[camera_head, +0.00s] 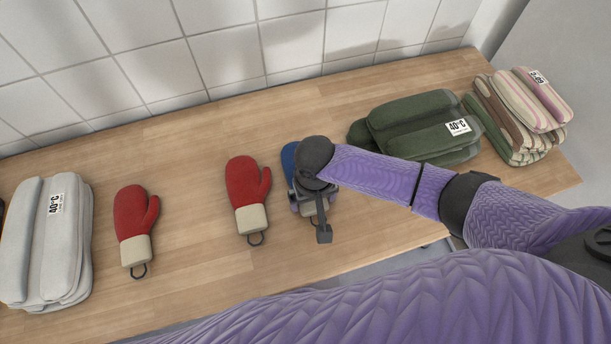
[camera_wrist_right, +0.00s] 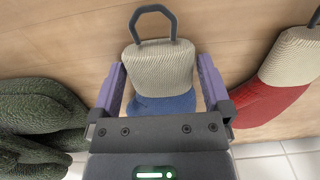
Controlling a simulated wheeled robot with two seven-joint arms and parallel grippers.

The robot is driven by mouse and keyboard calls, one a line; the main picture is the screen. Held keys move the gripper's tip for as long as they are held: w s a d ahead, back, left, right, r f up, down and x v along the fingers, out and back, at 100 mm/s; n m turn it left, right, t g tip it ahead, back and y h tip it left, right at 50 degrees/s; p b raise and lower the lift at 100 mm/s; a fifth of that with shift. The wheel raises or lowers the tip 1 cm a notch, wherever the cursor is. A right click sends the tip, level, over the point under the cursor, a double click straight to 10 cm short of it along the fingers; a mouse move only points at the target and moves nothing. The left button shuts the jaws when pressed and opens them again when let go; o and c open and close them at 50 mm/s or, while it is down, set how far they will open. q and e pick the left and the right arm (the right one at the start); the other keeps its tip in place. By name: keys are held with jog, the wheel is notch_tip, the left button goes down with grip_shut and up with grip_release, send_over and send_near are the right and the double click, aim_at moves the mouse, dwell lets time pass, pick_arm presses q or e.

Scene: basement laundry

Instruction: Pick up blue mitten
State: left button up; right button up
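The blue mitten (camera_head: 289,157) lies on the wooden table, mostly hidden under my right gripper in the head view. In the right wrist view its cream cuff (camera_wrist_right: 160,68) and dark hanging loop show, with part of the blue body (camera_wrist_right: 162,104) below. My right gripper (camera_head: 309,206) is over the mitten. Its purple fingers (camera_wrist_right: 161,82) stand on either side of the cuff and blue body. It is open, with a narrow strip of wood showing between the mitten and the right-hand finger. My left gripper is in neither view.
Two red mittens (camera_head: 247,190) (camera_head: 134,220) lie to the left on the table (camera_head: 190,200). Grey folded towels (camera_head: 40,245) are at far left. Green towels (camera_head: 415,125) and striped towels (camera_head: 520,105) are at right. A tiled wall (camera_head: 230,50) runs behind.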

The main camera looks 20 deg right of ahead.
jog(key=c, duration=0.7)
jog(key=shift+c, duration=0.9)
jog(key=shift+r, duration=0.1)
notch_tip(320, 180, up, 9)
jog(key=p, duration=0.5)
jog(key=shift+r, duration=0.1)
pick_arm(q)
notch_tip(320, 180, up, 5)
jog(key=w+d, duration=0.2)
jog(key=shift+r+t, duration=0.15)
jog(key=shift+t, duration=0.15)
pick_arm(e)
jog(key=shift+r, duration=0.4)
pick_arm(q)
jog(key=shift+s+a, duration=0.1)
